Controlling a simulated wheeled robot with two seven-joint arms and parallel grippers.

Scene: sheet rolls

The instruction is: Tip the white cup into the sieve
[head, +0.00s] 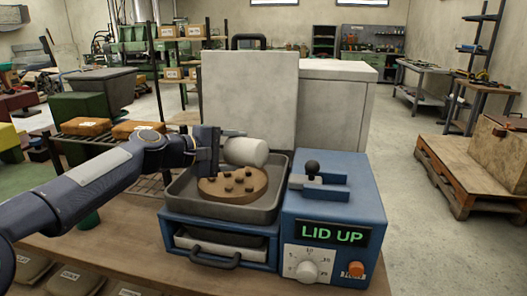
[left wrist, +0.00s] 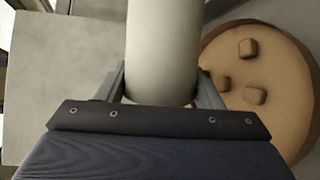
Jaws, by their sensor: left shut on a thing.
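The white cup (head: 246,151) is held on its side above the back of a grey square pan (head: 181,196). My left gripper (head: 218,150) is shut on the cup; in the left wrist view the cup (left wrist: 162,50) sits between the two fingers. A round brown disc (head: 222,196), which seems to be the sieve, lies in the pan with several dark lumps on it. It also shows in the left wrist view (left wrist: 270,75), beside and beyond the cup. The cup's inside is hidden. My right gripper is out of view.
The pan sits on a blue machine with a panel reading LID UP (head: 332,233), a dial and an orange button. A raised grey lid slab (head: 248,95) stands behind the pan.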

